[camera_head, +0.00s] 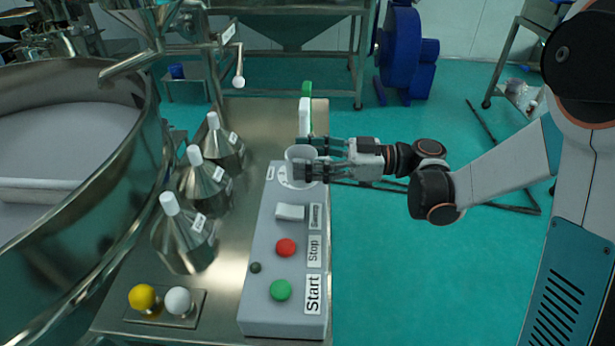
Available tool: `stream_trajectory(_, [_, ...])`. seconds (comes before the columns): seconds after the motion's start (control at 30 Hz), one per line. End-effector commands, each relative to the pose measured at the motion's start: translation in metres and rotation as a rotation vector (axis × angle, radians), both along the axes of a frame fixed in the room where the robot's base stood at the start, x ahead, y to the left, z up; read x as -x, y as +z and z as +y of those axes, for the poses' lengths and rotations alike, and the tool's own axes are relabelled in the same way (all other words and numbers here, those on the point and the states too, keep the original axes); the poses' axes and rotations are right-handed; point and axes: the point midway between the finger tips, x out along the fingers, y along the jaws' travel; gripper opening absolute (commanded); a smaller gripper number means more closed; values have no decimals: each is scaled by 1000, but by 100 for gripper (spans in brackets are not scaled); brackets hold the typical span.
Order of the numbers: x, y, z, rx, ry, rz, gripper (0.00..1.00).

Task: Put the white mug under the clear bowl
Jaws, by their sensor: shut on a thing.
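The white mug (292,155) is at the middle of the head view, over the far end of the grey control box. My gripper (308,162) reaches in from the right and is shut on the mug, with its dark fingers covering part of it. The mug looks roughly upright. I cannot tell whether its base touches the box. I cannot make out a clear bowl in this view.
The grey control box (257,312) has green and red buttons and labels. Several metal cones with white tips (186,240) stand to its left on a steel table (233,290). A large round metal sieve (90,260) fills the left.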

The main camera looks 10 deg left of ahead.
Motion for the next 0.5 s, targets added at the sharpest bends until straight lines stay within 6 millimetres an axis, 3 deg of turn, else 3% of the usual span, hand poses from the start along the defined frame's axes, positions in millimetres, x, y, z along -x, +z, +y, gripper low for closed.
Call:
stream_trajectory(0.3, [0,-39,0,0,0,0,30])
stream_trajectory(0.5, [0,-42,0,0,0,0,30])
